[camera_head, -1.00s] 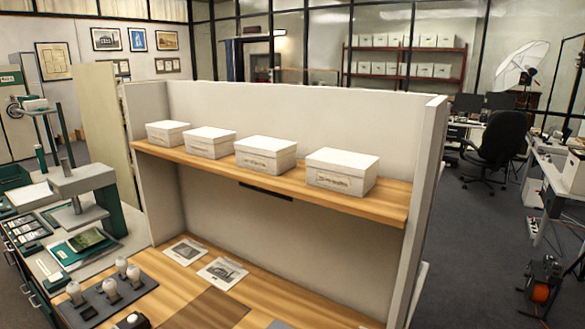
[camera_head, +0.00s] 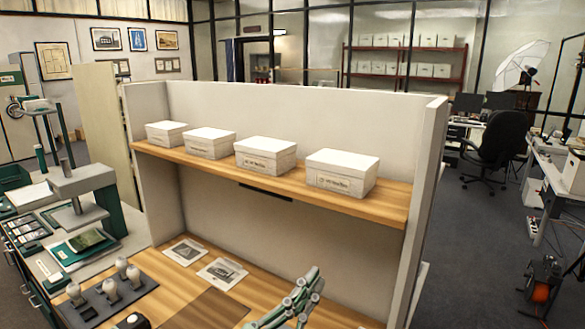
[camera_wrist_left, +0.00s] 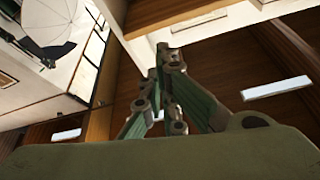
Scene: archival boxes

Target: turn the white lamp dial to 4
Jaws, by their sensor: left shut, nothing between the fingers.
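My left gripper (camera_head: 311,277) shows at the bottom of the head view, over the wooden counter in front of the shelf unit. It is shut and holds nothing. In the left wrist view its linked green fingers (camera_wrist_left: 165,68) come together in front of the camera. A small dark block with a white top (camera_head: 132,320) is cut off by the bottom edge of the head view. I cannot tell whether it is the white lamp dial. No dial numbers are readable. My right gripper is not in view.
Several white lidded boxes stand on the upper wooden shelf (camera_head: 385,204) above the counter. Two printed sheets (camera_head: 222,272) lie on the counter near a brown mat (camera_head: 208,311). A dark tray (camera_head: 95,303) with white bulb-like pieces stands at left.

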